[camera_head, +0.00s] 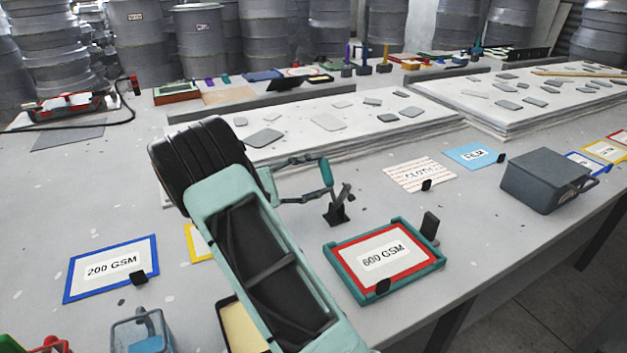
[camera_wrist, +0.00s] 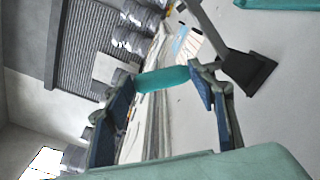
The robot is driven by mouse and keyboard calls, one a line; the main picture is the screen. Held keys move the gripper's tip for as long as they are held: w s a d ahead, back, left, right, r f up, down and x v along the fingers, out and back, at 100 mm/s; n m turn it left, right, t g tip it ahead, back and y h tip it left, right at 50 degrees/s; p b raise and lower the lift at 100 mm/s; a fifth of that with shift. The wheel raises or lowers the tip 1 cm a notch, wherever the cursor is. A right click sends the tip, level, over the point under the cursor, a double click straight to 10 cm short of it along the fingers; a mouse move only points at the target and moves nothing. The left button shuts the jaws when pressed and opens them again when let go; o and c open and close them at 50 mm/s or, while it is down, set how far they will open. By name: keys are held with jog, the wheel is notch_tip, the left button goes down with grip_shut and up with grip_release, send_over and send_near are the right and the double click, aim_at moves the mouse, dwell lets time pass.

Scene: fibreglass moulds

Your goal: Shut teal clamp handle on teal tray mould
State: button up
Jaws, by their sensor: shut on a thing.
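The teal tray mould (camera_head: 437,262) lies on the table, right of my forearm, with a red-bordered "600 GSM" card inside its rim. A clamp with a dark base (camera_head: 336,214) stands near its back left corner. The base also shows in the wrist view (camera_wrist: 249,72). The clamp's teal handle (camera_head: 326,172) is raised, well above the tray. My gripper (camera_head: 322,179) is shut on the handle from the left. In the wrist view the handle (camera_wrist: 163,79) spans between the two finger pads of my gripper (camera_wrist: 163,84). The joint between handle and base is partly hidden.
A dark grey box (camera_head: 545,180) stands to the right. A "200 GSM" card (camera_head: 111,268) lies at the left. White sheet stacks (camera_head: 320,120) lie behind the clamp. A "CLOTH" card (camera_head: 419,174) lies behind the tray. The table's front edge runs close to the tray.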

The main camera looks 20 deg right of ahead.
jog(key=shift+d+r, duration=0.1)
jog(key=o, duration=1.7)
jog(key=a, duration=1.2)
jog(key=shift+s, duration=0.2)
